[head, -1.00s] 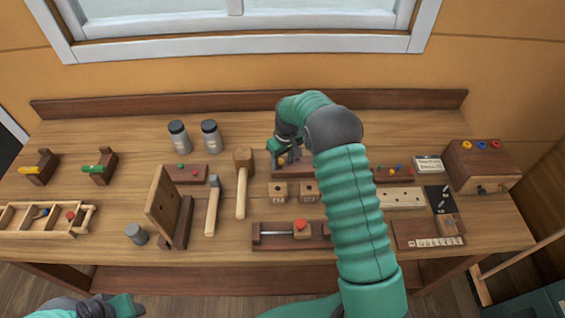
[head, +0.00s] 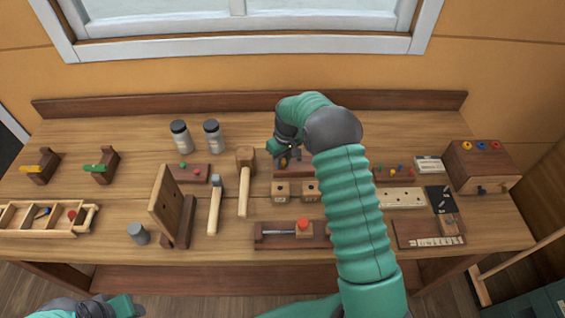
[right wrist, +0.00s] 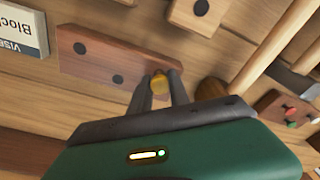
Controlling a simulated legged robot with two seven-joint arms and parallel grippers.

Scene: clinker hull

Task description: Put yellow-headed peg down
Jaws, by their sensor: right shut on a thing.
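My right gripper (head: 287,157) is over the back middle of the bench, and it also shows in the right wrist view (right wrist: 165,82). My left gripper (head: 125,306) is low at the bottom left, away from the bench things.
Two small wooden blocks (head: 280,191) stand in front of the holed block. A mallet (head: 244,185) and a hammer (head: 215,205) lie to the left. A rack with coloured pegs (head: 393,174) is to the right. Two grey jars (head: 181,136) stand at the back left.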

